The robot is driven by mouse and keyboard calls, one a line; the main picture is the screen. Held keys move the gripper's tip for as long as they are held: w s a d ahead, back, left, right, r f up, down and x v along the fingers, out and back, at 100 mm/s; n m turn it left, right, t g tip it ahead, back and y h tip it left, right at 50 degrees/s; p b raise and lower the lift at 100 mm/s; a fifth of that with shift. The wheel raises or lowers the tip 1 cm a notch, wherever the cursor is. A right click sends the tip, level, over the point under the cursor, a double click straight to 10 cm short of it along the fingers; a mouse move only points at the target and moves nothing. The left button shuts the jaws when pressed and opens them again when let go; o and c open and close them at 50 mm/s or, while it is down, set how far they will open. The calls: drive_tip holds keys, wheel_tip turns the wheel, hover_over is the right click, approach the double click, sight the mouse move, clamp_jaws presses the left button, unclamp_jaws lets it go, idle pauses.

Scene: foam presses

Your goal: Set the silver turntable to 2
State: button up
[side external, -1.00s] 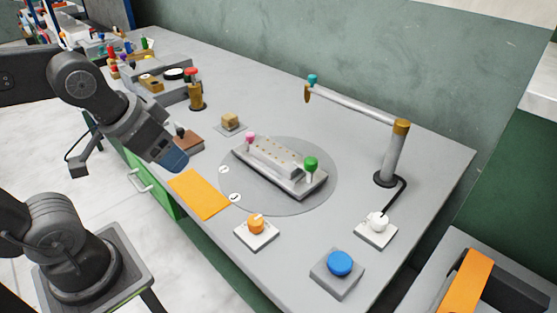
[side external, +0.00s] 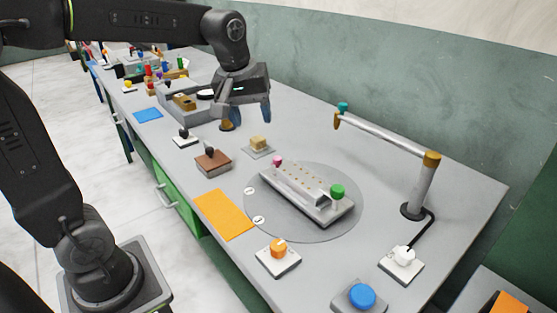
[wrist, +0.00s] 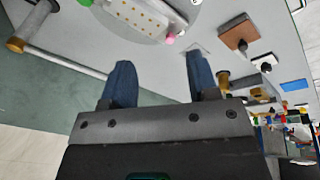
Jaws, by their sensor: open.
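The silver turntable (side external: 276,226) is a flat grey disc in the middle of the bench. Two small round white marks sit at its left edge; their digits are too small to read. A pale metal block (side external: 305,192) with rows of holes, a pink knob (side external: 277,161) and a green knob (side external: 338,191) lies on the disc. My gripper (side external: 244,115) is open and empty, above the bench behind and left of the disc. In the wrist view, my gripper (wrist: 158,64) shows two blue fingers apart, with part of the turntable (wrist: 112,36) beyond them.
A pipe-like arm on a post (side external: 418,187) stands right of the disc. An orange knob (side external: 278,248), a white knob (side external: 403,255) and a blue button (side external: 361,296) are at the front. An orange mat (side external: 224,214), a brown block (side external: 213,161) and a tan block (side external: 258,143) lie left.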

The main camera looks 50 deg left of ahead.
drive_tip(key=w+a+f+n+g, duration=0.1)
drive_tip(key=w+a+f+n, duration=0.15)
drive_tip(key=w, duration=0.25)
drive_tip(key=w+a+f+n+g, duration=0.1)
drive_tip(key=w+a+n, duration=0.2)
drive_tip(key=w+n, duration=0.15)
drive_tip(key=n+g, duration=0.1)
drive_tip(key=n, duration=0.3)
hover_over(277, 157)
wheel_tip(277, 157, down, 6)
wheel_tip(277, 157, down, 14)
drive_tip(key=shift+d, duration=0.1)
clamp_jaws()
